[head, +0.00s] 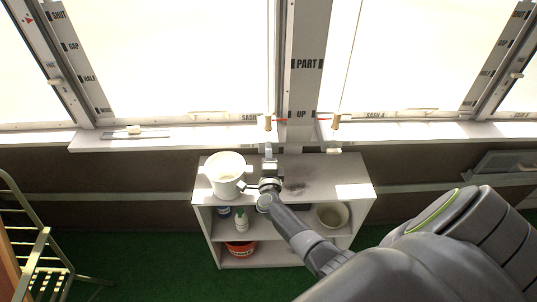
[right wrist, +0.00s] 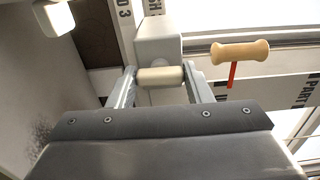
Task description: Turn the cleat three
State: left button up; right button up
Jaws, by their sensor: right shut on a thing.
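My right gripper (head: 269,163) reaches in over the white shelf unit, toward the wall just under the window sill. In the right wrist view the gripper (right wrist: 160,82) is shut on a short cream cylindrical bar, the cleat (right wrist: 160,75). The bar lies crosswise between its two fingers, in front of a white block (right wrist: 158,38). A label ending in "3" (right wrist: 124,12) shows beside that block, partly cut off. In the head view the gripper largely hides the cleat. My left gripper is in neither view.
A wooden toggle (right wrist: 240,53) with a red pointer hangs close to the right of the fingers; another toggle (head: 336,122) hangs further right. A second white fitting (head: 334,150) sits under the sill. A white bucket (head: 226,170) stands on the shelf unit (head: 352,172), close left of the gripper.

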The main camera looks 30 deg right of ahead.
jog(key=shift+n, duration=0.3)
jog(key=o, duration=1)
jog(key=b+v, duration=0.2)
jog(key=v, duration=1.5)
jog(key=shift+s, duration=0.2)
